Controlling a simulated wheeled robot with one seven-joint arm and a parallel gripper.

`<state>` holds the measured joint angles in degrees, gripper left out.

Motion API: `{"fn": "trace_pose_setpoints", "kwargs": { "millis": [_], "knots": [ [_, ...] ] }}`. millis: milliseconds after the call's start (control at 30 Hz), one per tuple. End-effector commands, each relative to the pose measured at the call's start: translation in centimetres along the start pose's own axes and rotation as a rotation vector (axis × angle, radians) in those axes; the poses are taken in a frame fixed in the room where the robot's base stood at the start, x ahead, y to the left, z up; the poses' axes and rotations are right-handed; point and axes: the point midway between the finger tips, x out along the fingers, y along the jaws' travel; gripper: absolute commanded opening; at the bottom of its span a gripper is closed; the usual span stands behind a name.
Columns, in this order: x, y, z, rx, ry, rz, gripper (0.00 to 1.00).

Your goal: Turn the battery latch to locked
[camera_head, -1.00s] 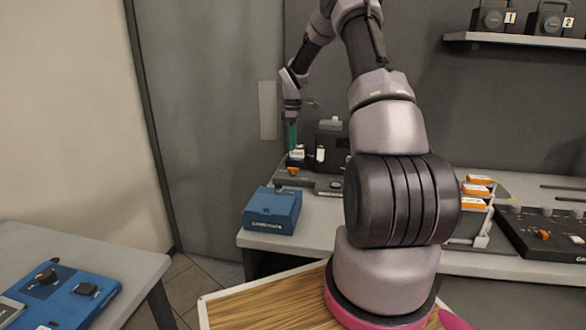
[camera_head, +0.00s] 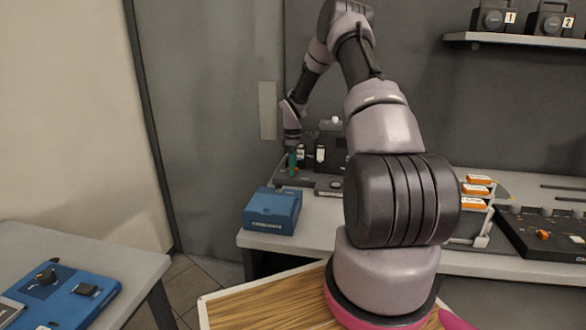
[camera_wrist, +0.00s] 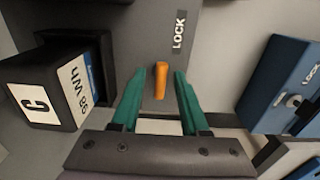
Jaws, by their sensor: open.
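The orange latch lever (camera_wrist: 161,82) sits on a grey plate in the wrist view, pointing roughly up the picture. The black LOCK label (camera_wrist: 179,30) is beyond its far end, slightly right. My gripper (camera_wrist: 159,76) is open, with one teal finger on each side of the lever and a gap on both sides. The battery (camera_wrist: 38,92), marked C, is in a dark holder at the left of the wrist view. In the head view my gripper (camera_head: 292,164) points down at the dark station (camera_head: 325,187) on the bench; its fingers mostly hide the lever.
A blue box (camera_head: 271,210) stands on the bench in front of the station; it shows at right in the wrist view (camera_wrist: 284,85). Orange-topped items (camera_head: 478,190) and a black panel (camera_head: 545,232) are farther right. A side table (camera_head: 120,262) holds a blue device.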

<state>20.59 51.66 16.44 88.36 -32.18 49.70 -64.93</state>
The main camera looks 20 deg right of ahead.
Motion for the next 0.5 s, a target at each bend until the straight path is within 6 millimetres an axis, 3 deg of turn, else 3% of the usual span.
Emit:
{"fn": "trace_pose_setpoints", "kwargs": {
  "millis": [33, 133, 500],
  "knots": [
    [-0.01, 0.00, 0.00, 0.000, 0.000, 0.000, 0.41],
    [-0.02, 0.00, 0.00, 0.000, 0.000, 0.000, 0.02],
    [-0.06, 0.01, -0.02, 0.024, 0.000, 0.000, 0.00]
  ]
}}
